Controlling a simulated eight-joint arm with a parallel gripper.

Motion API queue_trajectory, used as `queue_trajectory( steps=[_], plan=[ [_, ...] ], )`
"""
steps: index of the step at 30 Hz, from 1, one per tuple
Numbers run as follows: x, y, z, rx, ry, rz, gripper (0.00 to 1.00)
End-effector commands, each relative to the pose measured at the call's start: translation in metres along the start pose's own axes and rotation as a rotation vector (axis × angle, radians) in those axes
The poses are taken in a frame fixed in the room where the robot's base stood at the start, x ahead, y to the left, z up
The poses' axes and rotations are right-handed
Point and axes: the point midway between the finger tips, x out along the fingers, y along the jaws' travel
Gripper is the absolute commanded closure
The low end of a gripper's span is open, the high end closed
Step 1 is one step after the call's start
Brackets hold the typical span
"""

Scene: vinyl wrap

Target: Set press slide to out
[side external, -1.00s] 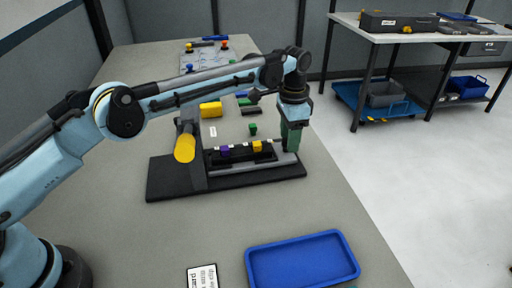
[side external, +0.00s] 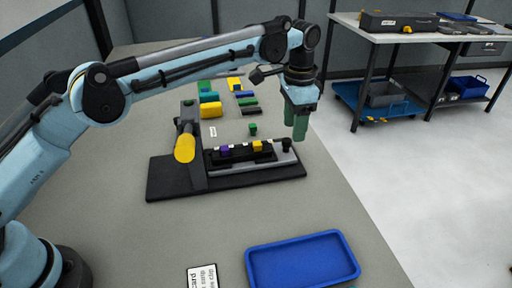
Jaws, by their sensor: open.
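The press (side external: 172,181) stands on the bench with a black base, an upright post and a yellow handle (side external: 185,148). Its slide (side external: 240,153) is a dark tray on a grey track, carrying a purple block (side external: 225,150) and a yellow block (side external: 257,146). A black knob (side external: 287,144) stands at the right end of the track. My gripper (side external: 299,134) has green fingers, is open and empty, and hangs pointing down above and just right of the knob, apart from it as far as I can tell.
A blue tray (side external: 303,234) and a printed card (side external: 202,276) lie at the front of the bench. A small green piece (side external: 252,129) sits behind the slide. Several coloured blocks (side external: 211,110) lie further back. Bare bench is free right of the press.

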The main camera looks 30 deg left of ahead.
Motion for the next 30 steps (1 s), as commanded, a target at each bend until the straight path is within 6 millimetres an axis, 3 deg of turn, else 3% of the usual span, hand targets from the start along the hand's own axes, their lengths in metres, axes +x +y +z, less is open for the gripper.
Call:
queue_trajectory(
  steps=[9, 15, 30],
  plan=[
    [-0.033, 0.056, 0.004, 0.003, 0.000, 0.000, 0.47],
    [-0.046, 0.077, 0.006, 0.002, 0.000, 0.000, 0.47],
    [-0.051, 0.083, 0.008, -0.004, 0.002, 0.000, 0.47]
  ],
)
